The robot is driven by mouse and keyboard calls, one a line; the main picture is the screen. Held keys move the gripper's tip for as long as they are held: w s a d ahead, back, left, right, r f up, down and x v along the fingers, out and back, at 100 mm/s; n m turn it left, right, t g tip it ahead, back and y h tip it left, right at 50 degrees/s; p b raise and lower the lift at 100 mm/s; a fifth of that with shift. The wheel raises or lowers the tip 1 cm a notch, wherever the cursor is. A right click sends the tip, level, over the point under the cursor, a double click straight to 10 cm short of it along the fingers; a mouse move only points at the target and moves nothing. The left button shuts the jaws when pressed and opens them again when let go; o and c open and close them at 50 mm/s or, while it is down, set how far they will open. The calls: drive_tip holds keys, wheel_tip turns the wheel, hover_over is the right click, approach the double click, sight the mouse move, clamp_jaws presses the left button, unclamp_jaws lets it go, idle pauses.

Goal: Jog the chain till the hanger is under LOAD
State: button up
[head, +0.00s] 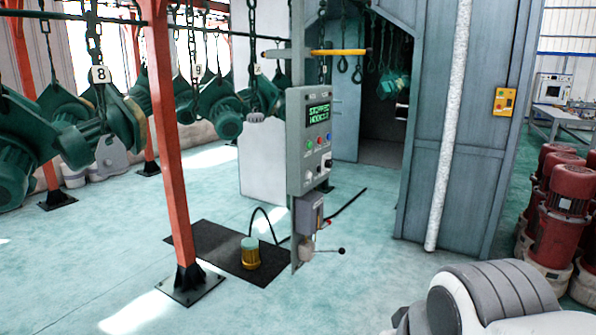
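A grey control panel (309,165) stands on a post in the middle. Its green-lit display (319,113) seems to read "STOPPED" above a line about hooks that is hard to read. Below are a green button (309,146), a red button (319,141), a blue button (328,136) and some switches. An overhead chain rail (122,20) carries hangers with green motors. One hanger has a tag "8" (100,74), another a tag "9" (197,71). I see no readable LOAD mark. My gripper is not in view; part of my arm shows at the lower right.
A red-orange post (173,140) stands left of the panel. A dark mat (215,252) with a yellow-and-teal device (250,254) lies on the floor. A grey booth (462,130) stands behind. Red motors (565,205) are stacked at right. The front floor is clear.

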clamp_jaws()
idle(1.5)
